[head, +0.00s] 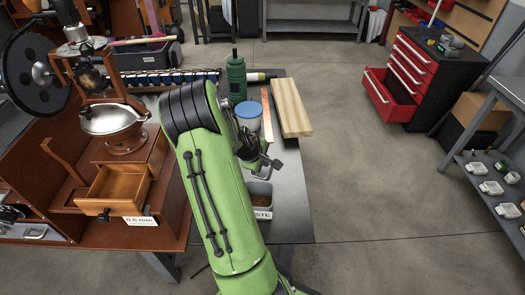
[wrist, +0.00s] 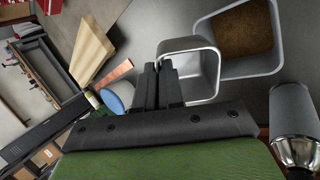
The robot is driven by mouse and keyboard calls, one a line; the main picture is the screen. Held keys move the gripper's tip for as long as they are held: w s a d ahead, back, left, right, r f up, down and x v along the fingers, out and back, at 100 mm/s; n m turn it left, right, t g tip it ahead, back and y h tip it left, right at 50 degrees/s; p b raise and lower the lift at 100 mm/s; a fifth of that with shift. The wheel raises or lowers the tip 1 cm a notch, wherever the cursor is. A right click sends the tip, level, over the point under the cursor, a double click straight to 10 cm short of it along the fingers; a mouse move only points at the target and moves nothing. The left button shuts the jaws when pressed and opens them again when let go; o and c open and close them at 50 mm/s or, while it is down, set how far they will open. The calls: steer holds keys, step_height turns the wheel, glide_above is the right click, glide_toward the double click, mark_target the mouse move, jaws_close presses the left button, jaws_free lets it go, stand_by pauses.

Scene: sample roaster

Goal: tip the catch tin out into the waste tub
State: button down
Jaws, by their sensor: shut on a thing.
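The catch tin (wrist: 188,52) is a small grey open box in the wrist view. My gripper (wrist: 164,78) is shut on its near wall. I see bare grey inside the visible part of the tin; the part behind the fingers is hidden. The waste tub (wrist: 283,40) is a larger grey tub with brown grounds in the bottom, just beside the tin in the wrist view. In the head view the labelled tub (head: 262,188) stands on the dark table, partly hidden by my green arm. My gripper (head: 272,163) is by the tub there, mostly hidden.
A blue-lidded jar (head: 248,116), a green bottle (head: 236,76), a copper-coloured strip (head: 267,115) and a wooden block (head: 290,108) stand behind the tub. A brown machine with an open wooden drawer (head: 116,188) is on the left.

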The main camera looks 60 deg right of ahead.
steer(key=y+p, duration=0.2)
steer(key=p, duration=0.1)
steer(key=y+p, duration=0.2)
steer(key=shift+d+f, duration=0.35)
steer(key=shift+d, duration=0.05)
steer(key=shift+f+y+p, duration=0.65)
steer(key=shift+y+p, duration=0.1)
steer(key=shift+y, duration=0.25)
steer(key=shift+w, duration=0.1)
